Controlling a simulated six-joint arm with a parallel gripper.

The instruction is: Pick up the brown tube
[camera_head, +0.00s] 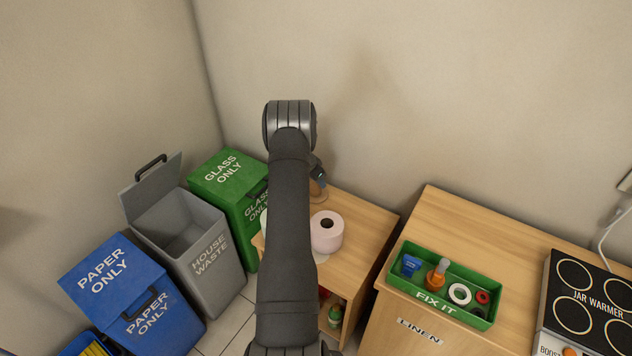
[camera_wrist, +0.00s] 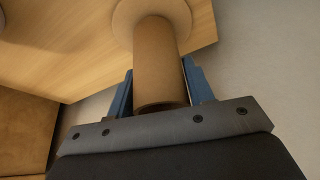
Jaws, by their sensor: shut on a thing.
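The brown tube (camera_wrist: 158,62) is a plain cardboard cylinder in the middle of the wrist view. It stands between the two blue fingers of my gripper (camera_wrist: 159,72), which is shut on it from both sides. Its near end faces the wrist camera. At its far end is a pale round disc (camera_wrist: 124,18), seemingly resting on the wooden top; I cannot tell whether tube and disc are joined. In the head view my arm hides most of the gripper and tube.
A pale pink paper roll (camera_head: 333,240) stands on the small wooden cabinet (camera_head: 365,222), right of my arm. Green (camera_head: 215,178), grey (camera_head: 215,275) and blue (camera_head: 110,275) bins stand left. A green tray (camera_head: 408,288) of small items sits on the right-hand cabinet, beside a black jar warmer (camera_head: 590,300).

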